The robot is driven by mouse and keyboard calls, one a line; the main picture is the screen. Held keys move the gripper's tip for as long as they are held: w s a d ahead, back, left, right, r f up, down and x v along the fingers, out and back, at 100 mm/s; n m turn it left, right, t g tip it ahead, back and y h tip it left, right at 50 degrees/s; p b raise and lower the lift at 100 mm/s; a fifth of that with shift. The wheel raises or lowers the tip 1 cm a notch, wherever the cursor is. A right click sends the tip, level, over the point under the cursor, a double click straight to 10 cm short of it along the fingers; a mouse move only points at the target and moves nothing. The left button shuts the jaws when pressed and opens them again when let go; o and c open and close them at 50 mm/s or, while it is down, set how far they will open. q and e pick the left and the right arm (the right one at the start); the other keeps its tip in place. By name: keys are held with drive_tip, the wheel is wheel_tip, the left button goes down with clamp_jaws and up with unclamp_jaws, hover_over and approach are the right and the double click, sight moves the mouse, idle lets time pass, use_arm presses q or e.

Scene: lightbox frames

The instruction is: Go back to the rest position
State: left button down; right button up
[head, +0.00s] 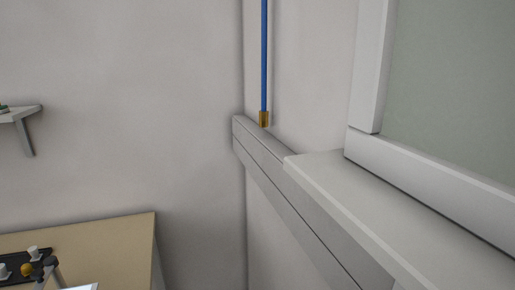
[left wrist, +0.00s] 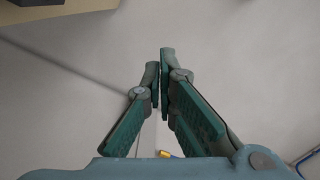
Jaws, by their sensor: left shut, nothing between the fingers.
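My left gripper (left wrist: 159,72) shows in the left wrist view, its two green and grey fingers drawn together at the tips. Nothing shows between them, and plain pale floor or wall lies behind. I cannot make out this gripper in the head view. My right gripper is in neither view.
In the head view, a tan table (head: 95,236) stands at lower left, with a black rack (head: 12,270) and small items on it. A small wall shelf (head: 22,115) is above. A grey ledge (head: 330,180) and a framed pane (head: 455,90) run along the right. A blue pipe (head: 264,60) hangs at the wall corner.

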use_arm(q)
drive_tip(key=s+d+f+n+g+h, duration=0.35)
drive_tip(key=s+f+g, duration=0.25)
drive_tip(key=s+f, duration=0.45)
drive_tip(key=s+d+f+n+g+h, duration=0.2)
drive_tip(key=s+d+f+n+g, duration=0.4)
drive_tip(key=s+f, duration=0.5)
wheel_tip(320, 180, down, 19)
drive_tip(key=a+m+g, duration=0.2)
drive_tip(key=a, duration=0.1)
drive_tip(key=s+f+g, duration=0.1)
drive_tip(key=s+f, duration=1.1)
drive_tip(key=s, duration=0.2)
drive_tip(key=shift+s, duration=0.2)
drive_tip(key=shift+a, duration=0.1)
